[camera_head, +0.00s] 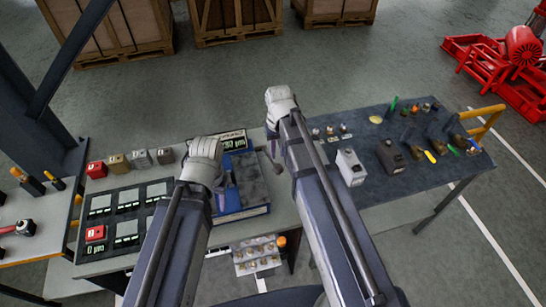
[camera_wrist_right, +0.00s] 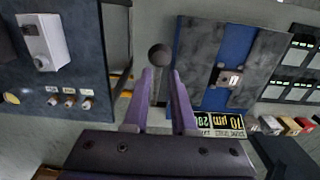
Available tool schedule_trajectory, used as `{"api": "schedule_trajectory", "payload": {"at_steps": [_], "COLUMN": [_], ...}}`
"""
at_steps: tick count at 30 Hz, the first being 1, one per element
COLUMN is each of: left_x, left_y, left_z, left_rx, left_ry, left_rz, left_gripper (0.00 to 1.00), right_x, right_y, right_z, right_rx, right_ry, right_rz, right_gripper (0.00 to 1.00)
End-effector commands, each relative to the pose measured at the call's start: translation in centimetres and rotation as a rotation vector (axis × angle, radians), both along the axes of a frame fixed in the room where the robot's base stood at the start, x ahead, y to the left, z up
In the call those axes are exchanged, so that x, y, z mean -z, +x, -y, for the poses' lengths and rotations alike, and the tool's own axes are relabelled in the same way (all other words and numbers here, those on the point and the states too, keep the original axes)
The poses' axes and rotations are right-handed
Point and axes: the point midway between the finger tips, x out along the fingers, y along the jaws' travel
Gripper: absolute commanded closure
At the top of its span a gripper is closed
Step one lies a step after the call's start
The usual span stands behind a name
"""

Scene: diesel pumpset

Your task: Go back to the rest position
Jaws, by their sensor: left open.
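My left gripper (camera_head: 221,186) is at the end of the arm with the white wrist, over the blue-edged tray (camera_head: 247,211) on the left table. Its fingers are partly hidden by the wrist, and no part shows in them. My right gripper (camera_head: 273,149) is over the gap between the two tables. In the right wrist view its two purple fingers (camera_wrist_right: 163,90) are a little apart, with a dark round knob (camera_wrist_right: 160,56) at their tips.
The right table (camera_head: 375,190) carries a white box (camera_head: 350,167), a dark box (camera_head: 390,156) and several small tools. The left table holds a panel of pads (camera_head: 128,207) and several small blocks. Wooden crates (camera_head: 235,20) and a red pumpset (camera_head: 515,52) stand behind on open floor.

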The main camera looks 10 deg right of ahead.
Motion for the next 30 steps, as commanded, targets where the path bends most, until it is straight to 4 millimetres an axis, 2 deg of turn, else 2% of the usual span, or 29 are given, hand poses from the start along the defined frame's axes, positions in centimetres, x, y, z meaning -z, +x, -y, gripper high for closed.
{"api": "schedule_trajectory", "payload": {"at_steps": [10, 13, 17, 21, 24, 30], "left_x": [0.2, 1.5, 5.2, 9.4, 11.8, 14.3], "left_y": [0.0, 0.0, 0.0, 0.0, 0.0, 0.0], "left_z": [0.0, 0.0, 0.0, 0.0, 0.0, 0.0], "left_rx": [0.0, 0.001, 0.003, 0.006, 0.008, 0.011], "left_ry": [0.0, 0.0, 0.001, 0.001, 0.001, 0.002], "left_rz": [0.0, 0.0, 0.001, 0.001, 0.001, 0.002], "left_gripper": [0.5, 0.5, 0.5, 0.5, 0.5, 0.5], "right_x": [0.2, 1.5, 5.2, 9.4, 11.7, 14.2], "right_y": [-0.1, -0.9, -4.0, -8.2, -10.7, -13.9], "right_z": [0.0, -0.8, -3.6, -6.8, -8.4, -10.1], "right_rx": [-0.001, -0.018, -0.08, -0.165, -0.217, -0.282], "right_ry": [0.0, -0.005, -0.023, -0.052, -0.073, -0.098], "right_rz": [0.0, -0.003, -0.013, -0.025, -0.033, -0.039], "right_gripper": [0.75, 0.75, 0.75, 0.75, 0.75, 0.75]}}
